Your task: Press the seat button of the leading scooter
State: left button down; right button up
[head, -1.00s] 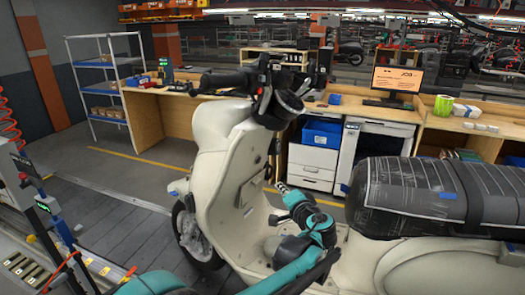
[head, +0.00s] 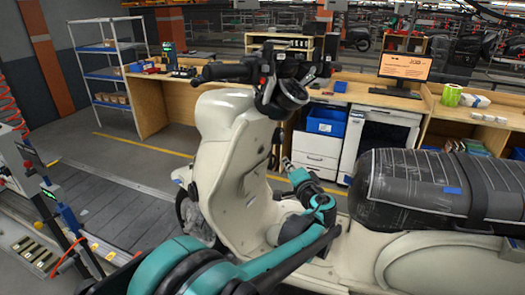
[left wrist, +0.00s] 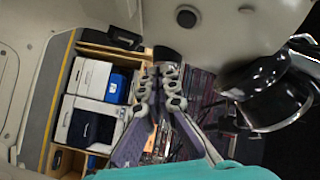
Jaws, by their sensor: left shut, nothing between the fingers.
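The leading scooter (head: 225,140) is cream, with its leg shield and handlebars at the centre of the head view. Its seat (head: 418,180) is wrapped in dark plastic with blue tape. My left gripper (head: 286,162) is in front of the inner side of the leg shield, below the handlebars. In the left wrist view its fingers (left wrist: 162,76) are together and empty. That view shows the cream panel (left wrist: 222,35) with a dark round fitting (left wrist: 187,17) and another round fitting (left wrist: 160,53) close to the fingertips. I cannot tell which is the seat button, or whether the fingers touch the panel. My right gripper is out of view.
Behind the scooter are a wooden bench with a monitor (head: 404,68), a white cabinet (head: 317,148) and a blue bin (head: 326,121). A shelf rack (head: 108,75) stands at the back left. The slatted conveyor floor (head: 110,200) is clear to the left.

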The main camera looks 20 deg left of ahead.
pick_arm(q)
jog(key=shift+w+a+r+p, duration=0.1)
jog(key=shift+w+a+r, duration=0.1)
jog(key=shift+a, duration=0.7)
jog(key=shift+w+a+r+p, duration=0.15)
jog(key=shift+w+a, duration=0.05)
jog(key=shift+a, duration=0.75)
jog(key=shift+w+a+r+p, duration=0.1)
jog(key=shift+w+a+r, duration=0.1)
jog(key=shift+a, duration=0.7)
jog(key=shift+a+r, duration=0.1)
jog(key=shift+a, duration=0.35)
jog(key=shift+w+a+r, duration=0.15)
jog(key=shift+a, duration=0.3)
jog(key=shift+d, duration=0.15)
jog(key=shift+s+d+f, duration=0.2)
jog(key=shift+d+f, duration=0.05)
jog(key=shift+d, duration=0.45)
jog(key=d, duration=0.3)
jog(key=s+d+f, duration=0.1)
jog(key=shift+d+b, duration=0.3)
jog(key=shift+d, duration=0.1)
